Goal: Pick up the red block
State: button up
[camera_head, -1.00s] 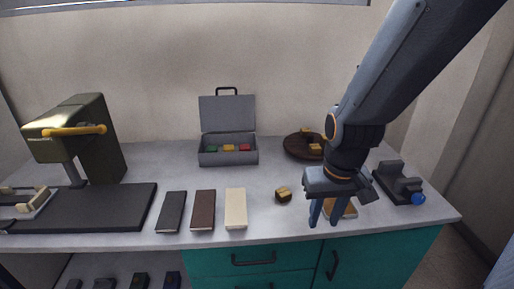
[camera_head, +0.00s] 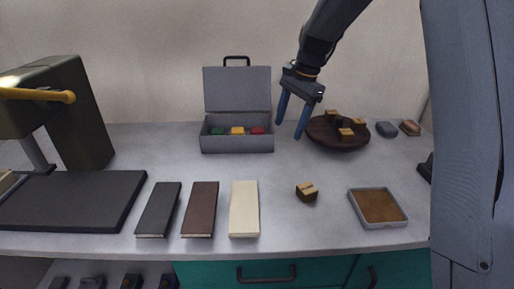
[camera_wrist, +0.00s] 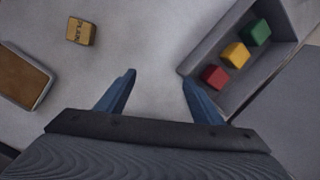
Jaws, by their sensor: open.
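The red block (camera_head: 257,131) lies in the open grey case (camera_head: 236,145), at the right end of a row with a yellow block (camera_head: 238,131) and a green block (camera_head: 217,131). In the wrist view the red block (camera_wrist: 214,76) is the nearest of the three, just beyond my right fingertip. My gripper (camera_head: 289,122) is open and empty, above the counter to the right of the case. Both blue fingers of my gripper (camera_wrist: 157,84) show apart in the wrist view, with bare counter between them.
A dark round turntable (camera_head: 330,140) with several wooden pieces stands right of my gripper. A wooden stamp (camera_head: 307,192) and a tray with a brown pad (camera_head: 362,212) lie nearer the front. The case lid (camera_head: 237,88) stands up behind. Three cover boards lie front left.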

aim_at(258, 129)
jog(key=w+a+f+m+y+b, duration=0.1)
jog(key=w+a+f+m+b, duration=0.15)
jog(key=w, duration=0.45)
jog(key=w+a+f+m+y+b, duration=0.1)
jog(key=w+a+m+b, duration=0.25)
jog(key=w, duration=0.25)
jog(key=shift+g, duration=0.4)
jog(key=shift+w+a+x, duration=0.15)
jog(key=shift+x, duration=1.75)
jog(key=shift+w+a+x, duration=0.15)
jog(key=shift+w+x, duration=0.05)
jog(key=shift+x, duration=1.7)
jog(key=shift+r, duration=0.15)
jog(key=c, duration=1.2)
